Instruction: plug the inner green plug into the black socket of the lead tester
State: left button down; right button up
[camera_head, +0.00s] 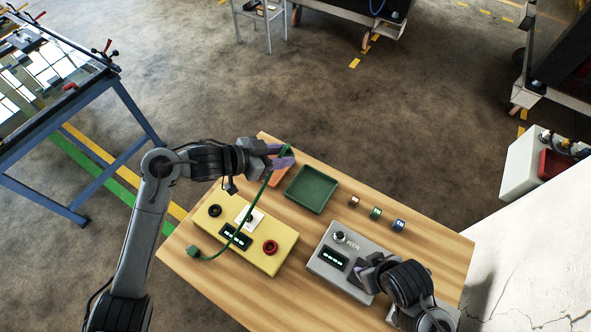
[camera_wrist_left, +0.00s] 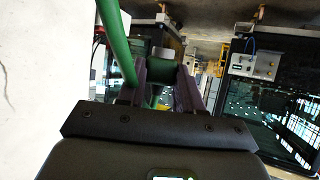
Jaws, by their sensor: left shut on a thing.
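The yellow lead tester (camera_head: 237,258) stands on the left of the wooden table, with a black socket (camera_head: 214,210) and a red socket (camera_head: 270,247). My left gripper (camera_head: 283,158) is shut on a green plug (camera_wrist_left: 162,79), behind and to the right of the tester, apart from the black socket. The green lead (camera_head: 263,188) runs from it across the tester to another green plug (camera_head: 192,251) at the table's left edge. The lead also arcs up in the left wrist view (camera_wrist_left: 118,42). My right gripper (camera_head: 364,273) is at the grey box; its finger gap is unclear.
A green tray (camera_head: 311,189) and an orange tray (camera_head: 275,174), partly hidden by my gripper, lie at the back. A grey box (camera_head: 336,253) with a knob and display stands right of the tester. Three small coloured blocks (camera_head: 375,213) stand behind it. The table's right side is mostly clear.

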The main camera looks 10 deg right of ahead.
pick_arm(q)
jog(key=a+f+n+t, duration=0.2)
jog(key=a+f, duration=0.4)
jog(key=a, duration=0.2)
jog(key=w+a+f+n+t+y, duration=0.1)
jog(key=a+f+n+t, duration=0.1)
jog(key=a+f, duration=0.4)
jog(key=a+f+n+t+y, duration=0.1)
jog(key=a+f+t, duration=0.1)
jog(key=a+f, duration=0.5)
jog(key=shift+w+a+n, duration=0.2)
jog(key=shift+a+n, duration=0.2)
jog(key=shift+a, duration=1.45)
jog(key=shift+a+f+b, duration=0.2)
jog(key=shift+f+b, duration=2.3)
jog(key=shift+b, duration=0.05)
jog(key=shift+s+a, duration=0.1)
jog(key=shift+p, duration=0.3)
jog(key=shift+f, duration=0.4)
